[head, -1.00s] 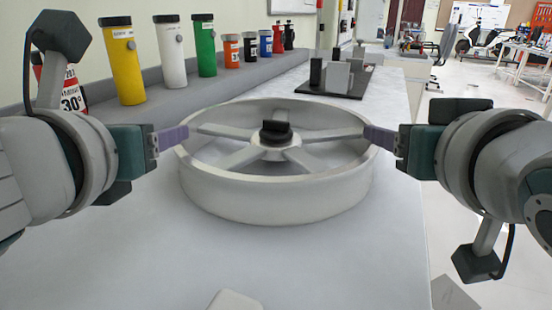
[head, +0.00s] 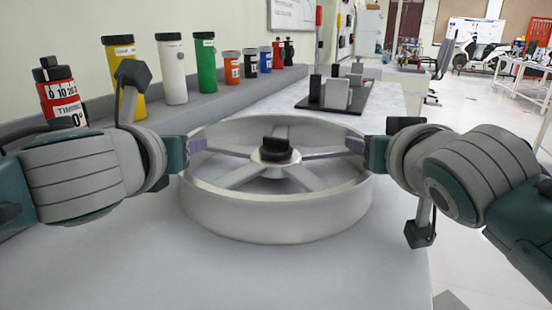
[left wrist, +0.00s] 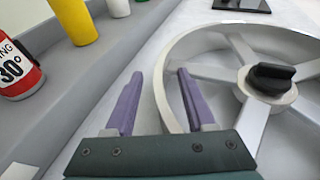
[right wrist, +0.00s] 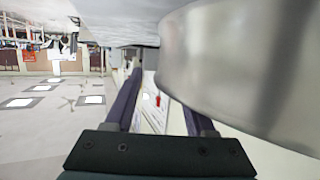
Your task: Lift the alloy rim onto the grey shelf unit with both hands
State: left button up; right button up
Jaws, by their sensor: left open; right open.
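The alloy rim (head: 276,216), a pale grey spoked ring with a black knob at its hub, lies flat on the light worktop. My left gripper (head: 208,146) is at its left side, open; in the left wrist view its purple fingers (left wrist: 158,92) stand either side of the rim's wall. My right gripper (head: 345,148) is at the right side, open, with a finger reaching over the rim's inside. In the right wrist view the rim wall (right wrist: 235,70) hides the tip of one finger. I cannot make out a separate grey shelf unit.
A black plate with grey blocks (head: 338,95) sits behind the rim. The worktop in front is clear; open floor lies to the right.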

pick_arm(q)
jog(key=shift+w+f, duration=0.2)
jog(key=shift+w, duration=0.5)
pick_arm(e)
jog(key=shift+w+f, duration=0.2)
jog(key=shift+w, duration=0.5)
pick_arm(q)
grip_shut()
pick_arm(e)
grip_shut()
